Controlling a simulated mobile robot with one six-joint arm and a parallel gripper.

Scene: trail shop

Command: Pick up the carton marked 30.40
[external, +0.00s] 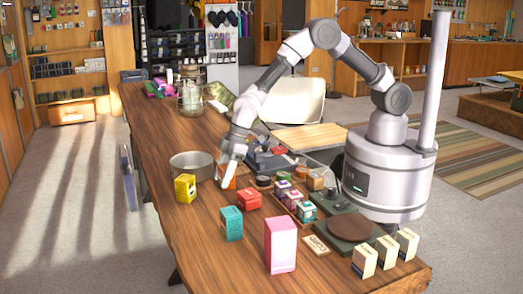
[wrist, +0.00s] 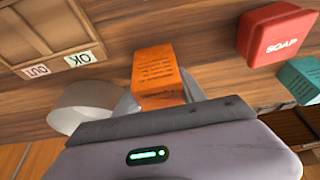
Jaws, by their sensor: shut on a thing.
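An orange carton (wrist: 158,68) with small dark print stands out between the fingers of my gripper (wrist: 160,95) in the wrist view. My gripper is shut on it. In the external view, my gripper (external: 226,175) reaches down to the tabletop beside the metal pan, and only part of the orange carton (external: 229,183) shows past the fingers. Its print is too small to read, so I cannot tell whether it is marked 30.40. I cannot tell whether it still touches the table.
A yellow box (external: 185,188) and a metal pan (external: 190,165) stand left of my gripper. A red box (external: 248,200), a teal box (external: 231,225) and a tall pink box (external: 280,247) stand nearer the camera. The red one reads SOAP in the wrist view (wrist: 280,40).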

